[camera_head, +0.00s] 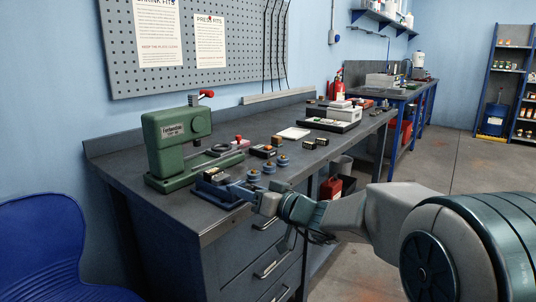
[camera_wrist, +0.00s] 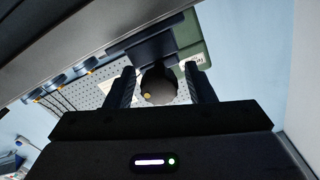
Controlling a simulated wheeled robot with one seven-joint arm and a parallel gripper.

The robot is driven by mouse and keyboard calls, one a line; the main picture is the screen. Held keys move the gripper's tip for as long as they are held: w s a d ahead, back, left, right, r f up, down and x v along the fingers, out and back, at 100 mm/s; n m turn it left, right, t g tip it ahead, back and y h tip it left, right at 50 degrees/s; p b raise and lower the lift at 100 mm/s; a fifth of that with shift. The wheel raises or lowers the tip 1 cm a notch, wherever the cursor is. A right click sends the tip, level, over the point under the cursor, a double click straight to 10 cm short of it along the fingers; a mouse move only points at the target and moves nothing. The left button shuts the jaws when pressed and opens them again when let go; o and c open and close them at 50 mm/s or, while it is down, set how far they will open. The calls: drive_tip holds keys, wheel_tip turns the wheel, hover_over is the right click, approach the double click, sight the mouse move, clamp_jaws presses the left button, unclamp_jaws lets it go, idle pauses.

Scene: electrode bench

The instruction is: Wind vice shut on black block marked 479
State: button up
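The blue vice (camera_head: 218,190) sits at the bench's front edge, in front of the green press. In the wrist view its dark body (camera_wrist: 152,47) is ahead of my gripper, with a round dark knob (camera_wrist: 157,88) facing me. My gripper (camera_wrist: 160,72) is open, one finger on each side of the knob, with gaps showing. In the head view my gripper (camera_head: 250,194) is at the vice's right end. Small dark blocks (camera_head: 264,152) lie behind the vice; no marking is legible, so I cannot tell which is 479.
The green press (camera_head: 176,142) with a red-tipped lever stands behind the vice. Several blue round pieces (camera_head: 268,167) stand close right of the vice. A white tray (camera_head: 293,133) and boxes (camera_head: 340,115) lie further along the bench. A blue chair (camera_head: 45,245) is at the left.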

drive_tip(key=c, duration=1)
drive_tip(key=shift+m+b, duration=0.4)
drive_tip(key=shift+m, duration=1.3)
drive_tip(key=o, duration=1.1)
drive_tip(key=shift+c, duration=0.2)
drive_tip(key=shift+s+d+f+b, duration=0.1)
drive_tip(key=shift+s+d+b, duration=0.2)
drive_tip(key=shift+d+b, duration=0.1)
drive_tip(key=b+v, duration=0.3)
drive_tip(key=v, duration=0.3)
